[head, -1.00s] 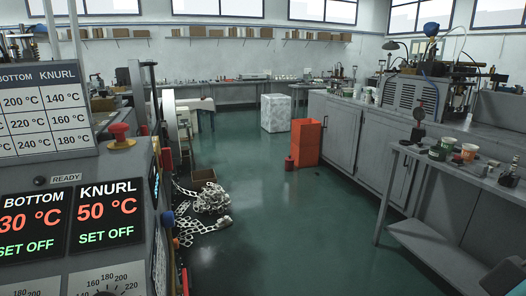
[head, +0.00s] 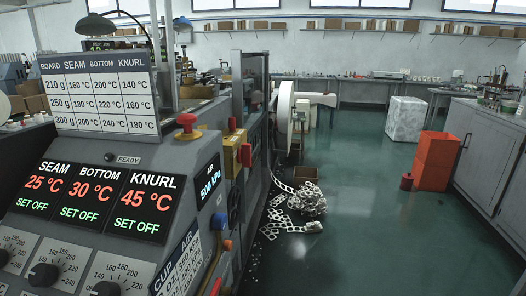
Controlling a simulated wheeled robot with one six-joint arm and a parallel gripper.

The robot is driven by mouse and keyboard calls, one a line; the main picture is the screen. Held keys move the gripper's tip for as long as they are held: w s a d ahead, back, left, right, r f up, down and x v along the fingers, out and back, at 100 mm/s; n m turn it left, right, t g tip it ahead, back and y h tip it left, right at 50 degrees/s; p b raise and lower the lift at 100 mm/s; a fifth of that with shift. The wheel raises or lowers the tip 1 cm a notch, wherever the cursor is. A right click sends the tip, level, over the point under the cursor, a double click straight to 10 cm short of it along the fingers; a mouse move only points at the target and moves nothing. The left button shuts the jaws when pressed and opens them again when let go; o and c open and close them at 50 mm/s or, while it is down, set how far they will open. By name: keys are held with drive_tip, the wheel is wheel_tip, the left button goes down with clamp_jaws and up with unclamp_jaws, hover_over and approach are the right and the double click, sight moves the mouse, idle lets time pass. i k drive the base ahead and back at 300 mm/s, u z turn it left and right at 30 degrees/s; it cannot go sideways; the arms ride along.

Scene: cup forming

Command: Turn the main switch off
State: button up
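The cup-forming machine's grey control panel (head: 125,165) fills the left. Its displays read SEAM 25 °C, BOTTOM 30 °C and KNURL 45 °C, each with SET OFF. The air display (head: 208,180) reads 500 kPa. No label marks a main switch. A yellow box with a red part (head: 246,155) on the machine's side may be it, but its position is too small to read. A red mushroom button (head: 187,122) on a yellow-grey base stands on top of the panel. My gripper is not in view.
Tangled white scrap (head: 300,203) lies on the floor right of the machine, by a brown box (head: 304,173). Orange crates (head: 436,160) and a pale block (head: 406,119) stand farther right.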

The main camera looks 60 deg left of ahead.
sight(244, 153)
drive_tip(key=z, duration=0.05)
drive_tip(key=i, duration=1.1)
drive_tip(key=u, duration=2.75)
drive_tip(key=k, duration=0.45)
drive_tip(key=z, duration=0.6)
drive_tip(key=i, duration=1.15)
drive_tip(key=u, duration=0.2)
